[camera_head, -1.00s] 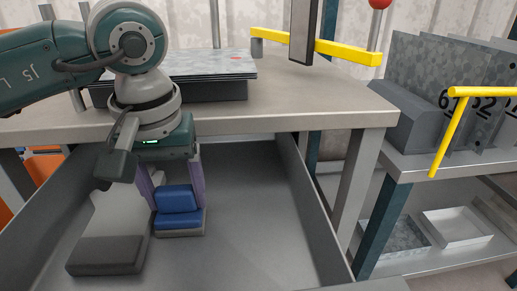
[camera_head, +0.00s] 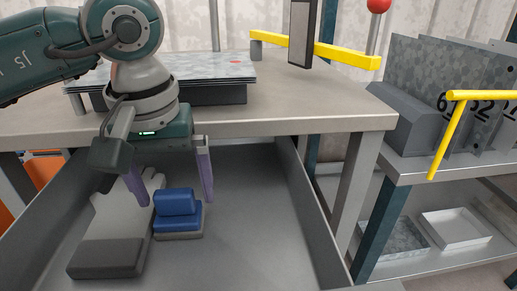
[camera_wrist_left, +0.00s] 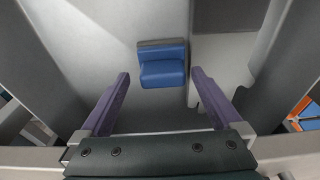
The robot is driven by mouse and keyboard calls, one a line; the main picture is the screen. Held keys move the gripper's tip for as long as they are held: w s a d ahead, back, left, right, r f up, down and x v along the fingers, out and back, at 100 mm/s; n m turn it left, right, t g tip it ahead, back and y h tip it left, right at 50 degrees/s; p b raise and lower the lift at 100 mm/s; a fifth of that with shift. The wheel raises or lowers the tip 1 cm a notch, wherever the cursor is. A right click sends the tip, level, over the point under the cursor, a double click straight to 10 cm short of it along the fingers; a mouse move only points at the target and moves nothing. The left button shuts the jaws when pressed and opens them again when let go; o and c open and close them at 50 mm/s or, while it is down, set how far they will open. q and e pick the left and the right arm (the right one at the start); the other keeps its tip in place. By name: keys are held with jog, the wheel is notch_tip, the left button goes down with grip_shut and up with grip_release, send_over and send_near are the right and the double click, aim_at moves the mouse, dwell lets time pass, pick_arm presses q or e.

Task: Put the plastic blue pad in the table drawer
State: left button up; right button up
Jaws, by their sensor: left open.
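The blue pad (camera_head: 177,215) lies on the floor of the open table drawer (camera_head: 250,215), with a grey base under its blue upper part. It also shows in the left wrist view (camera_wrist_left: 162,67), beyond the fingertips. My left gripper (camera_head: 172,200) is over the drawer with its purple fingers spread wide, one on each side of the pad in the head view. In the wrist view (camera_wrist_left: 160,82) nothing is between the fingers. My right gripper is not in view.
A grey-and-white item (camera_head: 110,240) lies in the drawer just left of the pad. The drawer's right part is clear. The tabletop (camera_head: 300,105) overhangs the drawer's back. A shelf unit (camera_head: 440,165) with upright panels stands at the right.

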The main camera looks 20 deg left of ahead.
aim_at(178, 222)
pick_arm(q)
notch_tip(178, 222, up, 10)
jog(key=s+p, duration=0.1)
jog(key=p, duration=0.1)
jog(key=shift+s+d+r, duration=0.15)
jog(key=shift+d+r, duration=0.05)
jog(key=shift+d, duration=0.2)
